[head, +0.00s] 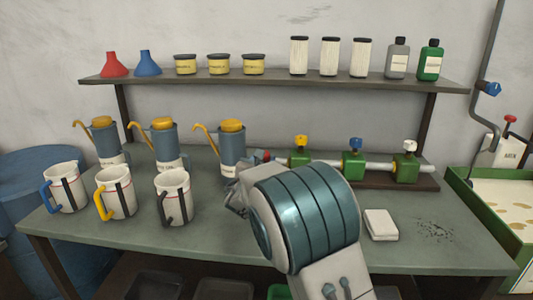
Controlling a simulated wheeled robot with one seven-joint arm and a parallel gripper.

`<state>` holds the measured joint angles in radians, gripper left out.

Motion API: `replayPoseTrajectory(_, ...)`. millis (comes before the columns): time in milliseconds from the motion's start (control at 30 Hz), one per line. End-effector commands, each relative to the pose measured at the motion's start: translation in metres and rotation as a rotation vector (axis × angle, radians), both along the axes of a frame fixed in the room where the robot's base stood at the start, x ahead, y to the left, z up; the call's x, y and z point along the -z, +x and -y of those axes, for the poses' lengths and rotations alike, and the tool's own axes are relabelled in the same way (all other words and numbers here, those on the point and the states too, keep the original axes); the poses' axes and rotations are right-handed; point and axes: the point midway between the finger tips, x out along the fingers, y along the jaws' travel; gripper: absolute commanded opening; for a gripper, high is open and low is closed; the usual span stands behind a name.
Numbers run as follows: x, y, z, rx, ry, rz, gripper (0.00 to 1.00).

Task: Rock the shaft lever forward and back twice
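No part is plainly marked as the shaft lever. A pale horizontal shaft or pipe (327,164) runs through several green blocks with coloured knobs at the back of the bench. A small red end piece (262,155) shows at its left, close to my gripper. My gripper (233,194) is over the bench, in front of the right-hand blue can.
Several blue cans (232,150) with orange lids and white mugs (173,197) stand at the left of the bench (440,262). A white block (381,224) lies right of my arm. A green box (474,210) stands at the right. A shelf (280,80) holds funnels, tins and bottles.

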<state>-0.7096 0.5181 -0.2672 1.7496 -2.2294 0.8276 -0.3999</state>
Motion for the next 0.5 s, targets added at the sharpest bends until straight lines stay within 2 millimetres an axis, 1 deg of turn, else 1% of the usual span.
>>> replayPoseTrajectory(33,0.000,0.010,0.002,0.001,-0.001,0.001,0.38)
replayPoseTrajectory(100,-0.001,0.020,0.004,0.001,-0.001,0.001,0.38)
replayPoseTrajectory(200,0.000,0.031,0.005,0.001,0.000,0.000,0.38)
replayPoseTrajectory(333,0.000,0.040,0.006,0.000,0.000,0.000,0.38)
replayPoseTrajectory(500,0.000,0.043,0.007,0.000,0.000,-0.001,0.38)
